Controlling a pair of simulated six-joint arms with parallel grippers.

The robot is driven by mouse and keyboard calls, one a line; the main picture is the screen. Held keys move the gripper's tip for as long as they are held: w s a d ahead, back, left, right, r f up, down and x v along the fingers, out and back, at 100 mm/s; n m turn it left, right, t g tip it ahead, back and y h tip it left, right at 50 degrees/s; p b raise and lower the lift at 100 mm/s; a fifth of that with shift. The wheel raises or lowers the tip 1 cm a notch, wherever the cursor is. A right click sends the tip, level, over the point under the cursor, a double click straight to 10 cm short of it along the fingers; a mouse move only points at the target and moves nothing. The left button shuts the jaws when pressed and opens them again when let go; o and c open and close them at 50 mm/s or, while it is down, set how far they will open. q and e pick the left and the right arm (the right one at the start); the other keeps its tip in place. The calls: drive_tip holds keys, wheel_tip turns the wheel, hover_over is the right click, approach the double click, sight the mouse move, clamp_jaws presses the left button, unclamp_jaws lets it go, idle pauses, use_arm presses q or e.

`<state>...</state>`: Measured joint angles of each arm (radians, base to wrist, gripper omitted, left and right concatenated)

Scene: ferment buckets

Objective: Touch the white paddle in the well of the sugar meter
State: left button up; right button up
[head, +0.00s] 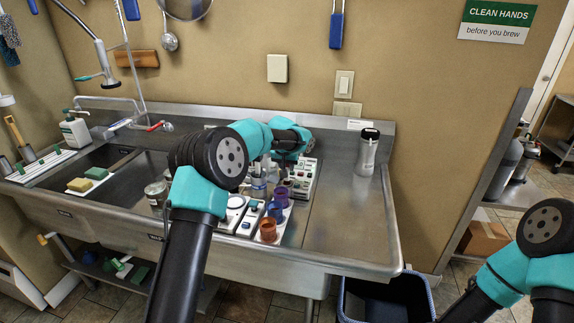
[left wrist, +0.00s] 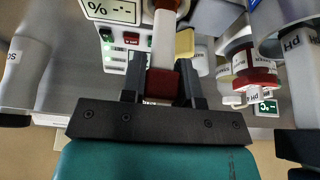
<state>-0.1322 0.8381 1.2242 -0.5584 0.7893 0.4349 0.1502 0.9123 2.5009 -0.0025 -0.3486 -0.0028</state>
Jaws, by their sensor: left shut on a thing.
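In the left wrist view my left gripper (left wrist: 161,92) is shut on the dark red handle of the white paddle (left wrist: 163,42). The paddle's white shaft runs from the fingers toward the top edge, where a reddish-brown round thing (left wrist: 172,5) meets or overlaps its end. I cannot tell whether they touch. The sugar meter (left wrist: 104,12) beside it has a display reading "% -.-". In the head view the meter (head: 307,177) is a pale box with buttons behind my left gripper (head: 284,166). The paddle is not clear there. My right gripper is out of view.
Purple (head: 281,195) and orange (head: 268,230) cups stand in front of the meter. Labelled pH and screen pieces hang close on the right in the wrist view. Sinks lie left.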

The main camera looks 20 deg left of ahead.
use_arm(q)
drive_tip(key=shift+r, duration=0.1)
drive_tip(key=shift+r, duration=2.95)
